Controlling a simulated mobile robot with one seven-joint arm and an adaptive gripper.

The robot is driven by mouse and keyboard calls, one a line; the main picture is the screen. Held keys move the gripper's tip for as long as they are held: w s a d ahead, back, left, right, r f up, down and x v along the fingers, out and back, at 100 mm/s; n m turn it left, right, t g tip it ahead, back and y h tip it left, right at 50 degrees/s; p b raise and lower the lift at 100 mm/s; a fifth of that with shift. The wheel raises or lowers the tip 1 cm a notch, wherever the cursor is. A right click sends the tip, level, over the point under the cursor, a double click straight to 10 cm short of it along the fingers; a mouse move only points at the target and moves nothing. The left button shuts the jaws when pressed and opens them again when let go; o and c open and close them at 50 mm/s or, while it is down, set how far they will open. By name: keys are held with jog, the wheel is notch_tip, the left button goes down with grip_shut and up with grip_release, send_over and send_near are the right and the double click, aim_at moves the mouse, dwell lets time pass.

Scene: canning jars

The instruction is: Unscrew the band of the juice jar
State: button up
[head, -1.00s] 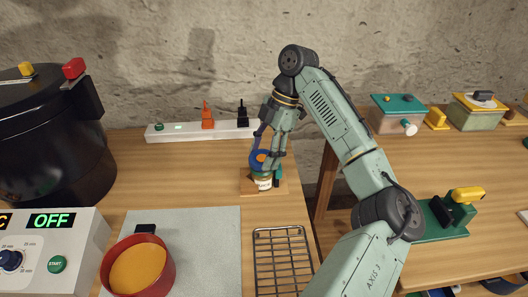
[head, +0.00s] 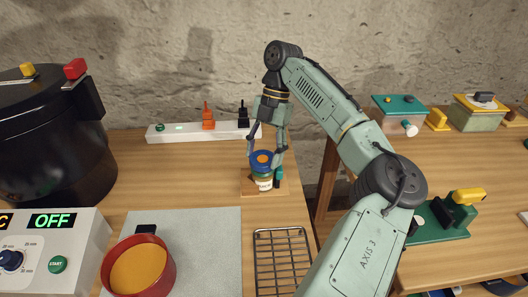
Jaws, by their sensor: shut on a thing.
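The juice jar (head: 265,185), small with a pale label, stands upright on a wooden board (head: 247,188) near the back right of the left-hand table. A blue band (head: 261,169) with an orange centre is on its top. My gripper (head: 265,156) points down over the jar, one finger on each side of the band, and is shut on it. The far side of the band and the exact finger contact are too small to tell. A small dark green piece (head: 279,176) is beside the jar on the right.
A power strip (head: 180,131) with orange and black plugs runs behind the jar. A wire rack (head: 282,262), grey mat (head: 205,240) and red pot (head: 165,266) lie in front. A black canner (head: 50,150) stands left. A gap separates the right-hand table.

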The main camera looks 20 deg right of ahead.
jog(key=n+g+h, duration=0.1)
jog(key=n, duration=0.2)
jog(key=shift+n, duration=0.3)
jog(key=shift+f+n, duration=0.1)
jog(key=shift+n, duration=0.3)
jog(key=shift+a, duration=0.1)
jog(key=n+h, duration=0.2)
jog(key=n, duration=0.2)
jog(key=shift+n+g, duration=0.3)
jog(key=shift+g, duration=0.1)
jog(key=shift+a, duration=0.1)
jog(key=o, duration=1)
jog(key=shift+w, duration=0.1)
jog(key=o, duration=0.3)
jog(key=shift+o, duration=0.2)
